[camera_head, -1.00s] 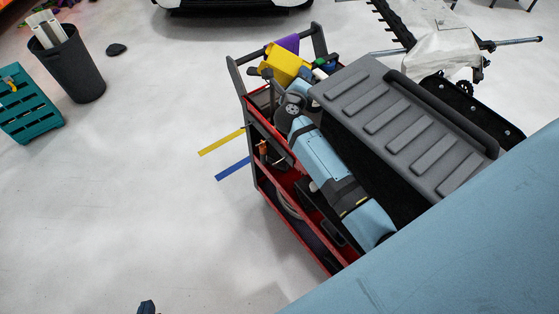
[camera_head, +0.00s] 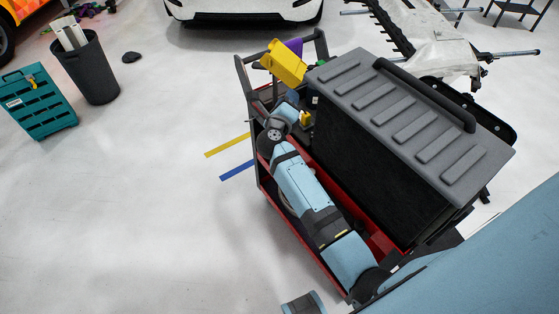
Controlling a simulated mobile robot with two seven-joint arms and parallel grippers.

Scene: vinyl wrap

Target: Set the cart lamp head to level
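A yellow boxy head (camera_head: 283,62), which looks like the lamp head, shows tilted at the far end of the cart (camera_head: 241,84). It slopes down to the right, and its mount is mostly hidden. My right arm reaches along the cart from the lower right. Its wrist and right gripper (camera_head: 302,112) are just on the near side of the yellow head, close to the toolbox. The fingers are small and partly hidden, so contact and opening cannot be told. Part of my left arm shows at the bottom edge; the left gripper is not in view.
A large grey-lidded black toolbox (camera_head: 375,165) fills the right of the cart beside my arm. A purple item (camera_head: 294,46) is behind the yellow head. A dark bin (camera_head: 89,75) and teal crate (camera_head: 38,103) stand left.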

